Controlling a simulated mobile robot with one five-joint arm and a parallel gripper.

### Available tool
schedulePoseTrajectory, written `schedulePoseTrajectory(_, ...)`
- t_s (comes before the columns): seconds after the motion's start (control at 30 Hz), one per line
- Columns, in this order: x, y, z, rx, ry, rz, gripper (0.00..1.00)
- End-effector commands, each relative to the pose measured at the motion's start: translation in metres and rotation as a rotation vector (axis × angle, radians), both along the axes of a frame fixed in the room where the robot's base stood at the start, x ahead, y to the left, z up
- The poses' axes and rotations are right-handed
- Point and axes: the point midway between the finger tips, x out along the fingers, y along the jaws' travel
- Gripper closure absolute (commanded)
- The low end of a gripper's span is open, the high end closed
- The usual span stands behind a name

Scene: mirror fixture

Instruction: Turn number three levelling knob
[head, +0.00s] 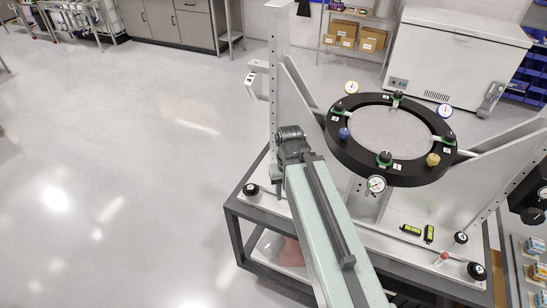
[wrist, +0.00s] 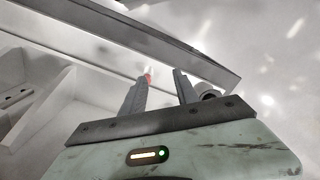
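A black ring (head: 335,152) stands on the fixture. In the head view my arm ends left of the ring; the fingers cannot be made out there.
Dial gauges (head: 376,184) surround the ring. A tall upright plate (head: 279,80) stands beside my arm's end; a sloping brace (head: 505,152) rises at right. Black round knobs (head: 250,189) sit at the table corners. Open floor lies left.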

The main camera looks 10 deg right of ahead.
Motion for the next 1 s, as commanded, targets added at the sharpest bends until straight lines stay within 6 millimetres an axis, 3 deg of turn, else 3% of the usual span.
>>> schedulePoseTrajectory(0.23, 0.000, 0.000, 0.000, 0.000, 0.000, 0.000, 0.64)
schedulePoseTrajectory(0.3, 0.003, 0.000, 0.001, 0.000, 0.000, 0.004, 0.44)
schedulePoseTrajectory(0.37, 0.017, 0.000, 0.004, 0.000, 0.000, 0.022, 0.39)
schedulePoseTrajectory(0.6, 0.119, 0.004, 0.020, 0.001, 0.000, 0.191, 0.39)
schedulePoseTrajectory(0.7, 0.143, 0.004, 0.023, 0.001, 0.000, 0.243, 0.39)
schedulePoseTrajectory(1.0, 0.148, 0.004, 0.016, 0.001, 0.000, 0.269, 0.39)
